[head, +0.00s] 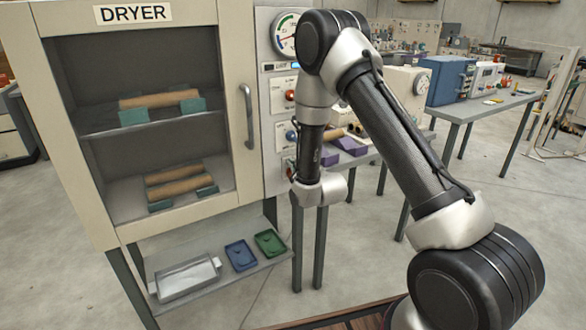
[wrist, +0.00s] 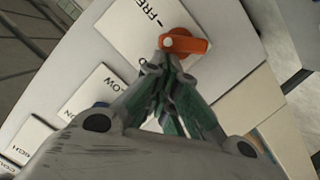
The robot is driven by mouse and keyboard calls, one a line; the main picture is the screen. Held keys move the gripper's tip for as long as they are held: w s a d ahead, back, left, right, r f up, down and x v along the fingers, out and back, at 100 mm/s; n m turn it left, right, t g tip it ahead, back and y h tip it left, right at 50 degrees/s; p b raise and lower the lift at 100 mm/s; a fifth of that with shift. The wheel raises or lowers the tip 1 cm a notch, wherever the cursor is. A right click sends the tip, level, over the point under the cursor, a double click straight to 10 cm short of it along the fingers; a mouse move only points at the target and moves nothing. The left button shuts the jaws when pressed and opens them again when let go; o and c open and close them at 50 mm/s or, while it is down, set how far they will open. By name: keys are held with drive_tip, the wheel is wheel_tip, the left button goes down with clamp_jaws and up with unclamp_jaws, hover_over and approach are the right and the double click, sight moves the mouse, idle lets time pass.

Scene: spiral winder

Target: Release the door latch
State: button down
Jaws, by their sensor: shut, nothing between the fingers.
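The dryer door (head: 46,130) has a pale frame and a grey vertical handle (head: 249,115) on its right side, and it looks shut. An orange lever knob (wrist: 190,43) sits on a white plate whose visible lettering reads "FRE", the rest being cut off or hidden. I cannot tell for sure that this knob is the door latch. My gripper (wrist: 169,62) is shut and empty, its fingertips right at the knob's lower left edge. I cannot tell whether they touch it. In the head view my arm hides the fingertips and part of the panel.
The control panel (head: 266,70) right of the door carries a round gauge (head: 285,35), a red knob (head: 291,95) and a blue knob (head: 291,134). A shelf below holds a metal tray (head: 186,279), a blue tray (head: 241,255) and a green tray (head: 270,243).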

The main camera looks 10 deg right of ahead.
drive_tip(key=shift+w+d+m+g+y, duration=0.25)
drive_tip(key=shift+d+m, duration=0.25)
drive_tip(key=shift+m, duration=0.5)
drive_tip(key=shift+w+d+m+g+y, duration=0.15)
drive_tip(key=shift+d+m+y, duration=0.25)
drive_tip(key=shift+m, duration=0.6)
drive_tip(key=shift+s+d, duration=0.1)
drive_tip(key=shift+r, duration=0.1)
